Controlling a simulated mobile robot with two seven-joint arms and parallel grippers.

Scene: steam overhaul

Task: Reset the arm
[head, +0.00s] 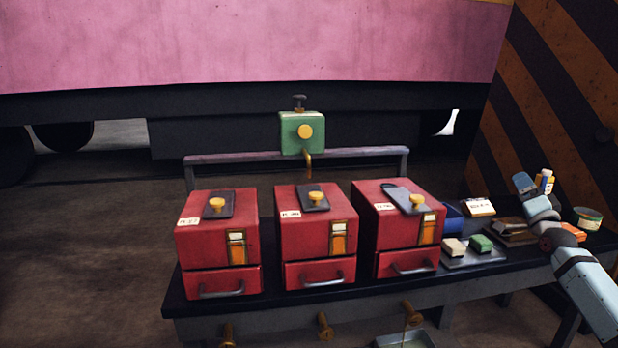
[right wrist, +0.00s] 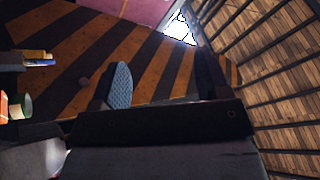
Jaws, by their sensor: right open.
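My right arm comes in from the lower right of the head view, over the right end of the bench. My right gripper (head: 524,184) is raised there, pointing up and away from the bench. In the right wrist view my right gripper (right wrist: 163,78) has its two fingers well apart with nothing between them. It faces the orange and black striped wall (right wrist: 150,50). My left arm and gripper are not in view.
Three red boxes with drawers, left (head: 217,240), middle (head: 316,233) and right (head: 398,228), stand on the dark bench (head: 300,303). A green unit (head: 302,133) sits on the rail behind. Small blocks and a bowl (head: 588,217) lie near my right arm.

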